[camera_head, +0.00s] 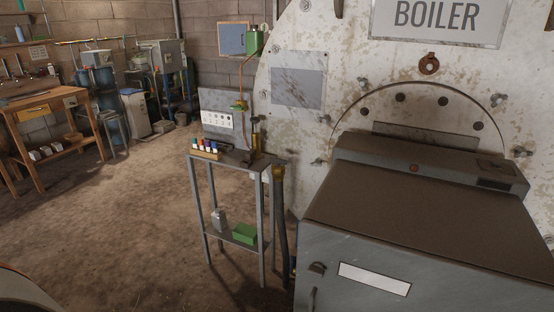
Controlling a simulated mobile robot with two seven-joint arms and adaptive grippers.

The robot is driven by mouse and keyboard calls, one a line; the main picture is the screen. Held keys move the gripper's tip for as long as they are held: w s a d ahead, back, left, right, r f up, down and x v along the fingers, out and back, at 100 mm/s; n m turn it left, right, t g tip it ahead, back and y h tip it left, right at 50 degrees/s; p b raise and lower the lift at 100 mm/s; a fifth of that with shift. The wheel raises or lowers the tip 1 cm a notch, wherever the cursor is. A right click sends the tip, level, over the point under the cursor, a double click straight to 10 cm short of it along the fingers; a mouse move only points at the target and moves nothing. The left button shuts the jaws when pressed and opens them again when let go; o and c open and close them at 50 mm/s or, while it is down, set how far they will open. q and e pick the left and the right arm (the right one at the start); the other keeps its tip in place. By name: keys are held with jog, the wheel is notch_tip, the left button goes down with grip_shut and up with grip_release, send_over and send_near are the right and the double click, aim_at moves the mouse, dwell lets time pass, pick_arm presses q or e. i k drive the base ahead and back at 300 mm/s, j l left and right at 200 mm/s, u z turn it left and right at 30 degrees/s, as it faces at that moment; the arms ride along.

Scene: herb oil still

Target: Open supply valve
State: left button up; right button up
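Neither of my grippers is in view. A thin copper-coloured pipe runs down from a green box (254,42) on the wall, left of the boiler. A small fitting with a reddish part (240,106) sits on this pipe above a narrow metal stand; it looks like a valve. A yellowish fitting (279,172) sits on a dark pipe at the stand's right side. I cannot tell which of these is the supply valve, or whether either is open or shut.
The large boiler (290,125) and its grey front housing (400,205) fill the right. The metal stand (232,162) holds small coloured bottles (205,146) on top and a green box (245,233) below. A wooden workbench (45,100) stands far left. The floor between is clear.

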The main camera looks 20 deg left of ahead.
aim_at(278, 161)
jog(key=i+j+u, duration=0.15)
jog(key=j+u, duration=0.25)
jog(key=i+j+u, duration=0.15)
jog(key=j+u, duration=0.3)
jog(key=i+j+u, duration=0.2)
jog(key=u, duration=0.2)
jog(key=i+j+z, duration=0.4)
jog(key=i+j, duration=0.25)
